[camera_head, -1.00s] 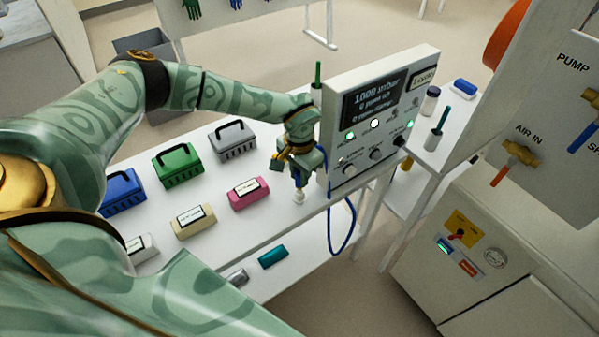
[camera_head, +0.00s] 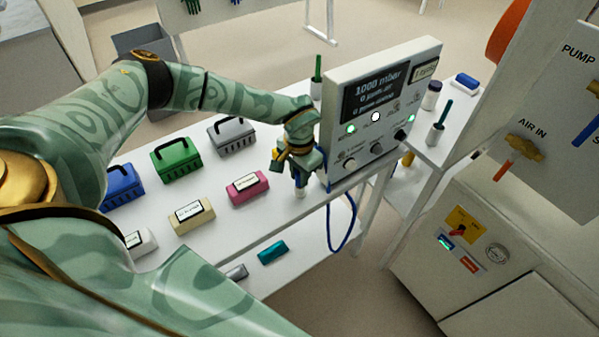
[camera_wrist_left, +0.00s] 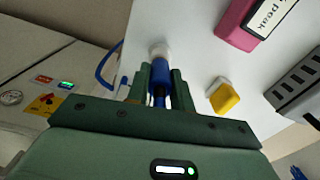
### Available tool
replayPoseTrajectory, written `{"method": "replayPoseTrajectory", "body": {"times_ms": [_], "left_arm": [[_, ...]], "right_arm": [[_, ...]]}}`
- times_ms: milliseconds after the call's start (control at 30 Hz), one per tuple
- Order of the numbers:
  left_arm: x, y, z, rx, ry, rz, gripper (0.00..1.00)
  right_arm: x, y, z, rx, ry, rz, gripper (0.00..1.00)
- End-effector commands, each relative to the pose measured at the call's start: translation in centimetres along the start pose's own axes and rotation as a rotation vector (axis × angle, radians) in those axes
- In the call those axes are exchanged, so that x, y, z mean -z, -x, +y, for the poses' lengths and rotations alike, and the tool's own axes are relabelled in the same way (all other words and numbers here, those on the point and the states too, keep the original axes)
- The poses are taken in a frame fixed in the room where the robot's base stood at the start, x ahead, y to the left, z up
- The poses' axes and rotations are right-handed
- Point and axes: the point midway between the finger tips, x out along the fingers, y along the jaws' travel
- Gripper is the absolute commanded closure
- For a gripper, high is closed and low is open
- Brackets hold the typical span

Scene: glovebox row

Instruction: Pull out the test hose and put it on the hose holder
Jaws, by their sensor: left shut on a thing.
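The test hose (camera_head: 342,236) is blue and hangs in a loop over the table's front edge, beside the tester (camera_head: 380,110) with the dark screen. My left gripper (camera_head: 299,182) is low over the table, just left of the tester. In the left wrist view its fingers (camera_wrist_left: 160,88) are shut on the hose's blue end (camera_wrist_left: 159,76). A small white piece (camera_wrist_left: 160,51) is at the tip of that end; it also shows under the gripper in the head view (camera_head: 299,194). I cannot tell whether it is the hose holder. My right gripper is not in view.
Pink (camera_head: 247,188) and beige (camera_head: 192,215) labelled blocks lie left of the gripper. Green (camera_head: 176,160) and grey (camera_head: 232,138) cases stand behind. A yellow and white block (camera_wrist_left: 224,98) lies close to the fingers. The cabinet (camera_head: 500,235) is at the right.

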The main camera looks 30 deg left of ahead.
Motion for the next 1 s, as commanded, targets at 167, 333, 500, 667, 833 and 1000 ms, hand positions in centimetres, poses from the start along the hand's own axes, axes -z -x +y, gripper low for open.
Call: {"method": "replayPoseTrajectory", "body": {"times_ms": [167,333,500,667,833,1000], "left_arm": [[0.0,-0.3,0.0,0.0,-0.001,0.0,0.61],[0.0,-0.3,0.0,0.0,-0.001,0.0,0.52],[0.0,-0.1,0.0,0.0,-0.001,0.0,0.52],[0.1,2.0,-0.1,0.0,0.0,0.003,0.52],[0.1,6.5,-0.1,0.001,-0.001,0.005,0.52],[0.1,11.1,-0.1,0.001,-0.001,0.004,0.52]], "right_arm": [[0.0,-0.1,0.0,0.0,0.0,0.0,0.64],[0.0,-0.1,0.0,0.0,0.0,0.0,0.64],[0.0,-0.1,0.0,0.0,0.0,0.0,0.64],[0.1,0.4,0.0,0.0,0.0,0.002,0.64],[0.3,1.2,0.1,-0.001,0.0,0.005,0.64],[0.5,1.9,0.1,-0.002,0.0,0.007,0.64]]}}
